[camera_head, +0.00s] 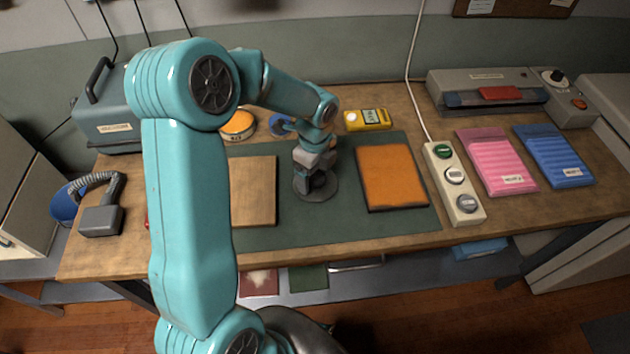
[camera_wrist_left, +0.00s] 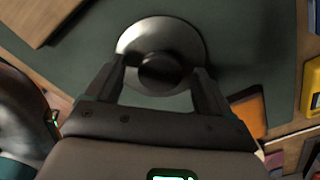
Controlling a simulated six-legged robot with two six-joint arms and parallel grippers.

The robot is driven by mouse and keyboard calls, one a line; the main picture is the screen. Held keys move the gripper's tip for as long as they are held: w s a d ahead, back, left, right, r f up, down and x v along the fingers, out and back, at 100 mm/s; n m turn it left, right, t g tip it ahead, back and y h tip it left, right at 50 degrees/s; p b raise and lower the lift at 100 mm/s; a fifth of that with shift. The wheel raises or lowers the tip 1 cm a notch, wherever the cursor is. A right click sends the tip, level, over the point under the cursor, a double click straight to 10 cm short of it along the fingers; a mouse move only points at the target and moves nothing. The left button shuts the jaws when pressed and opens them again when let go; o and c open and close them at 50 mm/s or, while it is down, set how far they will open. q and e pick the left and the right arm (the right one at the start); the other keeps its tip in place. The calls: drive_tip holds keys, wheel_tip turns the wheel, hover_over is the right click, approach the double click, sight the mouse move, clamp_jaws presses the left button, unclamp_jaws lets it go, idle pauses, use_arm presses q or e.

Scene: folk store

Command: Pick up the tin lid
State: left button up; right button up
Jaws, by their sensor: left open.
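The tin lid is a round grey metal disc (camera_head: 330,187) with a dark knob, lying on the green mat (camera_head: 300,236) in the head view. In the left wrist view the lid (camera_wrist_left: 146,34) is at the top middle, with its knob near the fingertips. My left gripper (camera_head: 317,179) is open and points down over the lid, hiding part of it. In the left wrist view the two fingers of my left gripper (camera_wrist_left: 162,74) stand on either side of the knob, with gaps visible. My right gripper is not in view.
A brown board (camera_head: 254,190) lies left of the lid and an orange pad (camera_head: 391,176) lies right. A yellow device (camera_head: 368,119) is behind. A white button strip (camera_head: 455,185) and pink (camera_head: 495,162) and blue (camera_head: 553,157) packs are farther right.

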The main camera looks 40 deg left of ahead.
use_arm(q)
drive_tip(key=shift+d, duration=0.1)
drive_tip(key=shift+c, duration=0.7)
drive_tip(key=c, duration=1)
